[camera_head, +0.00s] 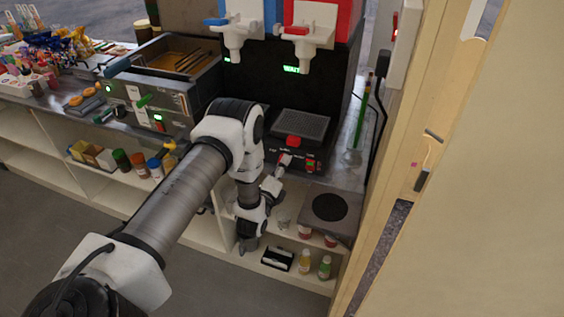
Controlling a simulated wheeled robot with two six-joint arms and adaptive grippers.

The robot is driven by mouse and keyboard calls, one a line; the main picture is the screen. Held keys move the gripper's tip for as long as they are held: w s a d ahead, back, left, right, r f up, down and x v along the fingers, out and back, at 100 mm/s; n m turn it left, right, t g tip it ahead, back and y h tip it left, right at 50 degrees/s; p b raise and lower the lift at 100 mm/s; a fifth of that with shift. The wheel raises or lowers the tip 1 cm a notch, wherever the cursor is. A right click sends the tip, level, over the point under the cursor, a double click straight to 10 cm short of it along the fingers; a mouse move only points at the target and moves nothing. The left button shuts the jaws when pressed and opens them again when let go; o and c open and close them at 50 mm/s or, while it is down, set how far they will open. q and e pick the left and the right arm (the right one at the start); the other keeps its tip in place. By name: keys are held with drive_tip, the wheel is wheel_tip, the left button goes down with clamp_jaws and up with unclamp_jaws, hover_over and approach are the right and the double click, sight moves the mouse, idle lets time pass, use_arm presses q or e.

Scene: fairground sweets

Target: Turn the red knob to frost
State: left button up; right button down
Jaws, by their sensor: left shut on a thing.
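The slush machine (262,95) stands at the back of the counter, with a blue tank (250,12) on the left and a red tank (345,18) on the right. Its lower front panel has small labels, too small to read surely. My left gripper (281,166) reaches this panel from below and is shut on the red knob (286,158). The fingers hide most of the knob, so its pointing direction cannot be told. Green "WAIT" text (291,69) glows under the red tank. My right gripper is not in view.
A red switch (310,163) sits right of the knob, and a red block (293,141) above it by the drip tray (300,124). A fryer (185,70) stands left. A dark round plate (330,207) is below right. A pale wall panel (480,170) bounds the right.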

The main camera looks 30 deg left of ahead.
use_arm(q)
drive_tip(key=shift+m+p, duration=0.3)
drive_tip(key=shift+m, duration=0.4)
drive_tip(key=o, duration=1.2)
drive_tip(key=shift+f, duration=0.1)
